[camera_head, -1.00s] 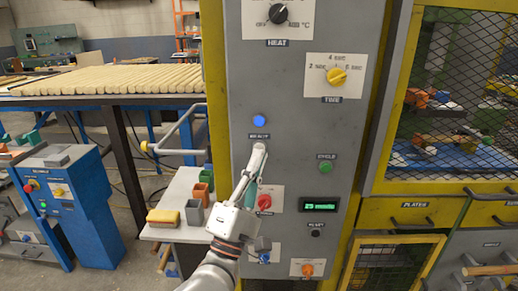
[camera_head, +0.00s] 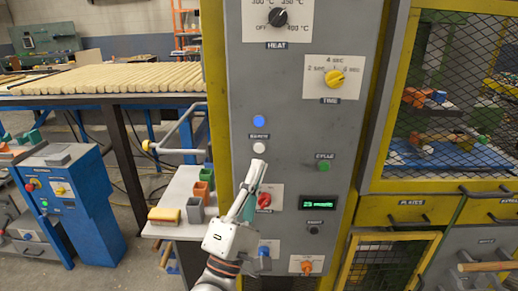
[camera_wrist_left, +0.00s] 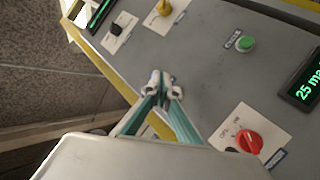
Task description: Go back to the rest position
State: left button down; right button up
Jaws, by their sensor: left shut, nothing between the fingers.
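My left gripper (camera_head: 255,168) is shut and empty in front of the grey control panel (camera_head: 290,110). In the left wrist view its fingertips (camera_wrist_left: 162,82) meet with nothing between them. In the head view the tips are just below a white button (camera_head: 259,147), which shows in full with a gap to the fingers. A blue light (camera_head: 259,121) is above that button. The gripper's fingers partly overlap the area beside the red knob (camera_head: 264,200). My right gripper is not in view.
The panel carries a black heat knob (camera_head: 278,17), a yellow time knob (camera_head: 335,77), a green button (camera_head: 324,167) and a lit display (camera_head: 318,204). A small side shelf (camera_head: 184,186) holds bins and a sponge (camera_head: 164,216). A mesh-windowed cabinet (camera_head: 450,110) stands right.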

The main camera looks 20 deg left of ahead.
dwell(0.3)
pick_arm(q)
jog(key=s+d+f+m+g+h+p, duration=0.2)
jog(key=s+f+m+g, duration=0.15)
jog(key=f+m, duration=0.6)
jog(key=s+d+f+m+g+h+p, duration=0.15)
jog(key=f+m+g, duration=0.45)
jog(key=f, duration=0.6)
jog(key=s+a+f+m+g+y, duration=0.2)
jog(key=s+a+f+m+g, duration=0.1)
jog(key=s+f, duration=0.5)
jog(key=s+a+f+m+g+y+p, duration=0.1)
jog(key=s+f, duration=0.6)
jog(key=f, duration=0.7)
jog(key=a+m+g+y, duration=0.1)
jog(key=a+m+g, duration=0.1)
jog(key=a+m, duration=0.1)
jog(key=shift+s+a+f+m+p, duration=0.2)
jog(key=shift+s+f+m+p, duration=0.15)
jog(key=shift+m, duration=0.1)
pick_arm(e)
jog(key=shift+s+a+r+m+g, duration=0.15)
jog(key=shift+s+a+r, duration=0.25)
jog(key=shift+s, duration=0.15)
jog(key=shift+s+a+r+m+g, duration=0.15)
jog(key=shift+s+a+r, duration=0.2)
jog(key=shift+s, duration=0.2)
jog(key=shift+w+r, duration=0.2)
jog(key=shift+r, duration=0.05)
